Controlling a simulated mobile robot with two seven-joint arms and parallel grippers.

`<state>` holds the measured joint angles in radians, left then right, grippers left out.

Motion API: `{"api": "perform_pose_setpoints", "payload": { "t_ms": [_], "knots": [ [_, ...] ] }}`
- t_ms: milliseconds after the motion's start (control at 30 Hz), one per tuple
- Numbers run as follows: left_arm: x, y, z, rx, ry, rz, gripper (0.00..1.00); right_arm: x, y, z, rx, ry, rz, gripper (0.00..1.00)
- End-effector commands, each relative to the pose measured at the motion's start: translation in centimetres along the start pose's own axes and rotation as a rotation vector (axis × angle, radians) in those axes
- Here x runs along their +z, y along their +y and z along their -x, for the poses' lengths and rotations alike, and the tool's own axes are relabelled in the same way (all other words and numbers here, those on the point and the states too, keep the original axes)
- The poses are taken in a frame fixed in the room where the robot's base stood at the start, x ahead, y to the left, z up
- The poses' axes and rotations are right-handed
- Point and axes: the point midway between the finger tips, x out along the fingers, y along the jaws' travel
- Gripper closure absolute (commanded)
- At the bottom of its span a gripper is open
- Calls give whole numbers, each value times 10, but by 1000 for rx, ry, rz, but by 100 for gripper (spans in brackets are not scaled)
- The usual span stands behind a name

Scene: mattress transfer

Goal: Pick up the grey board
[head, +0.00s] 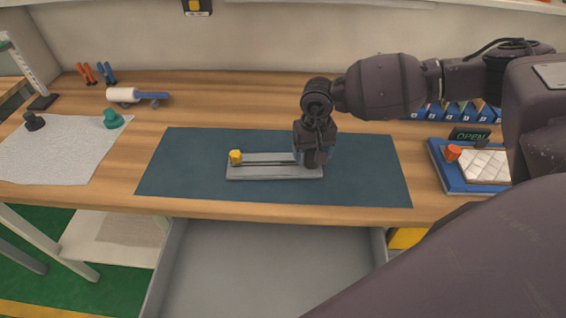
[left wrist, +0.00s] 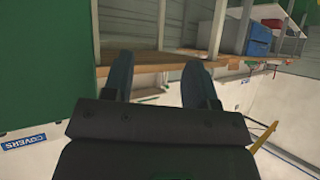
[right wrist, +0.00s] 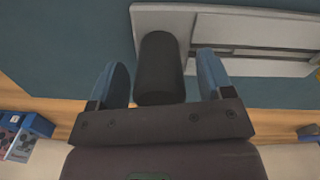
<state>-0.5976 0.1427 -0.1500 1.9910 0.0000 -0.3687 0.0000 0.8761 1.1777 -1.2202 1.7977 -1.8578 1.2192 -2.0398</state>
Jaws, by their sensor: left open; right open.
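The grey board (head: 268,173) lies flat on the dark blue mat (head: 365,180), with a slot along it and a yellow knob (head: 235,157) at its left end. My right gripper (head: 314,158) is over the board's right end and hides it. In the right wrist view the gripper (right wrist: 163,60) is open, its blue fingers on either side of a black knob (right wrist: 157,78) at the end of the board (right wrist: 150,18), with gaps between. My left gripper (left wrist: 158,72) is open and empty in the left wrist view, away from the board, and is outside the head view.
A blue tray (head: 445,180) with a quilted white pad and orange knob stands at the right. A speckled sheet (head: 60,150) with black and green knobs lies at the left. A roller (head: 125,95) and pliers are behind. An open grey drawer (head: 270,260) sits below the front edge.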

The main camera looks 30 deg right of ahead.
Motion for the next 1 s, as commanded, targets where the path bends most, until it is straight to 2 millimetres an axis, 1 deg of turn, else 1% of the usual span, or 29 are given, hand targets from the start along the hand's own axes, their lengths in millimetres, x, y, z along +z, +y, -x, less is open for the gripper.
{"api": "perform_pose_setpoints", "payload": {
  "t_ms": [67, 267, 700, 733, 900, 1000],
  "knots": [
    [1, 0, 1, 0, -2, 0, 47, 0, 0, -5, 0, -1, 0, 26],
    [4, 0, 3, -1, -9, 1, 47, 0, 0, -5, 0, 0, 0, 26],
    [4, 0, 2, -1, -7, 1, 47, 0, 0, -4, -1, 2, 0, 94],
    [3, 0, 2, -1, -7, 1, 47, 0, 0, -4, -1, 2, 0, 97],
    [1, 0, 1, 0, -3, 1, 47, 0, 0, -4, -1, 2, 0, 97],
    [0, 0, 0, 0, -1, 0, 47, -1, 0, 0, -2, 3, 0, 97]
  ]
}}
